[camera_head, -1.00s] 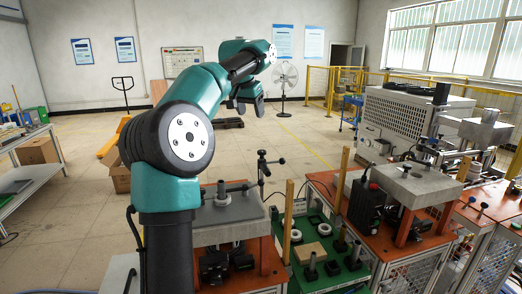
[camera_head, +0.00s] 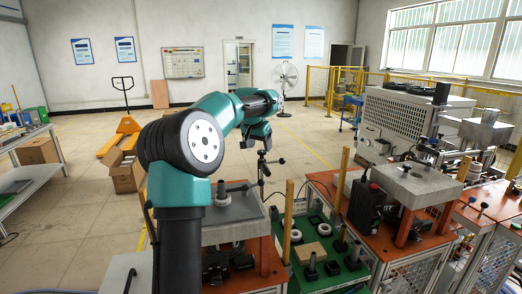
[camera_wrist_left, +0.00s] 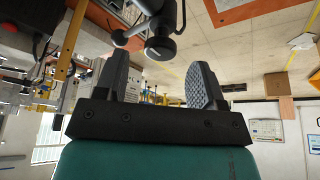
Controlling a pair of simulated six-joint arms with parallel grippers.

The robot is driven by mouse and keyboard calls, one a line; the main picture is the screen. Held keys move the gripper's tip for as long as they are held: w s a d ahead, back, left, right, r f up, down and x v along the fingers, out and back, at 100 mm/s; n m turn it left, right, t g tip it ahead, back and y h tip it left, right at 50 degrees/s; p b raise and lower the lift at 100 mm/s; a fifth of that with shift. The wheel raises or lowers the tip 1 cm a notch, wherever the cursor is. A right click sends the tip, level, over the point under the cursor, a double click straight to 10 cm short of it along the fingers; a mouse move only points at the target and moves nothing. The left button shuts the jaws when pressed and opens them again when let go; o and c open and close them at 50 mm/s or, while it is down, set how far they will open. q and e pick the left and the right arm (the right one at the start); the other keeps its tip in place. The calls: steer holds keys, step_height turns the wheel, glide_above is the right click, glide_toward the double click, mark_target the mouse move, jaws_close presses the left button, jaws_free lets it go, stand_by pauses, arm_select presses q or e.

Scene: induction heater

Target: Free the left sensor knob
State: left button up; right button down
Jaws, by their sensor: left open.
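A black post with a small crossbar and round knobs (camera_head: 264,168) stands at the back of the left orange-topped station. I take it for the left sensor knob, though no label shows. In the left wrist view dark round knobs on a bar (camera_wrist_left: 160,47) show at the top, just beyond the fingertips. My left gripper (camera_head: 257,144) is directly above and close to this post in the head view. It also shows in the left wrist view (camera_wrist_left: 158,68), fingers wide apart and nothing between them. No contact with the knob is visible. My right gripper is not in view.
A grey plate (camera_head: 232,212) sits on the left station. A green tray (camera_head: 325,268) with rings, pegs and a wooden block lies to its right. Yellow upright posts (camera_head: 288,215) and a black box (camera_head: 367,206) stand nearby. The floor behind is open.

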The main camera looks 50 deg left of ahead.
mark_target(262, 154)
arm_select(q)
steer(key=shift+x, duration=1.35)
steer(key=shift+c, duration=0.3)
steer(key=c, duration=0.9)
steer(key=shift+o, duration=0.2)
